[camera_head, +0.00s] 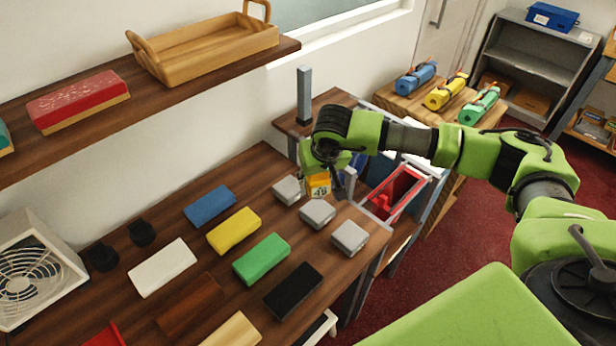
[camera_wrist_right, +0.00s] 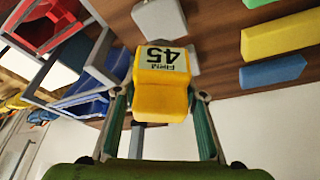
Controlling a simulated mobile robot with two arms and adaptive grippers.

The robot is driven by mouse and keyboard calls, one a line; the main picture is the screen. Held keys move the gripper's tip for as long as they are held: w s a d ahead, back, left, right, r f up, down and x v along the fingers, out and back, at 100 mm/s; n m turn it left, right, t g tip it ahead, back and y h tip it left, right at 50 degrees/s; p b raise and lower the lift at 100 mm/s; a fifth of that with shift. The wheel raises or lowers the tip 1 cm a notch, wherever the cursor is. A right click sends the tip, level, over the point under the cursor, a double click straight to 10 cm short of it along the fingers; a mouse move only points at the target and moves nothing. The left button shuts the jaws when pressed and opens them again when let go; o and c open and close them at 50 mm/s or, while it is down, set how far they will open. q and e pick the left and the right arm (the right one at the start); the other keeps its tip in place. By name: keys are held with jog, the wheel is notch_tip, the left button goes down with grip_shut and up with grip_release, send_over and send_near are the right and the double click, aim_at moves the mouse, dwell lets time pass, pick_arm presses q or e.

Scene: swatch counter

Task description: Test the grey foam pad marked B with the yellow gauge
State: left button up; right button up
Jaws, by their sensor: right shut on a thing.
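My right gripper (camera_head: 327,176) is shut on the yellow gauge (camera_head: 317,187), just above the counter among the grey pads. In the right wrist view the gauge (camera_wrist_right: 161,88) sits between the fingers of the gripper (camera_wrist_right: 160,97), its display reading "FIRM 45" upside down. Three grey foam pads lie in a slanting row: a far one (camera_head: 287,189), a middle one (camera_head: 317,213) and a near one (camera_head: 349,237). I cannot read a letter on any, so I cannot tell which is B. Whether the gauge touches a pad is unclear. My left gripper is out of view.
Blue (camera_head: 209,205), yellow (camera_head: 233,231), green (camera_head: 261,259), white (camera_head: 163,267) and black (camera_head: 293,290) blocks lie left of the pads. A fan unit (camera_head: 33,268) stands at far left. A red tray (camera_head: 398,193) is right of the counter (camera_head: 335,268). A shelf (camera_head: 190,92) overhangs the back.

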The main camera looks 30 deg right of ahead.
aim_at(315, 201)
jog(key=shift+w+f, duration=0.1)
jog(key=shift+f, duration=0.05)
jog(key=shift+d, duration=0.35)
jog(key=shift+a+f+b, duration=0.2)
jog(key=shift+f+b, duration=0.2)
jog(key=shift+f, duration=0.05)
notch_tip(315, 201, down, 4)
jog(key=b, duration=0.3)
jog(key=shift+r, duration=0.25)
jog(key=shift+f+b, duration=0.8)
jog(key=shift+b, duration=0.1)
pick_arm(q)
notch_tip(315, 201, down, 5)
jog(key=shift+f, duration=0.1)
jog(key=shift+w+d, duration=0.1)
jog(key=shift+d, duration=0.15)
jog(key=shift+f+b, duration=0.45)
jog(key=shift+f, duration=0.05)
pick_arm(e)
jog(key=shift+f, duration=0.5)
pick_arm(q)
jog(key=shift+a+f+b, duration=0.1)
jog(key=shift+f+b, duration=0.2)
pick_arm(e)
jog(key=shift+s+f, duration=0.15)
jog(key=shift+s, duration=0.1)
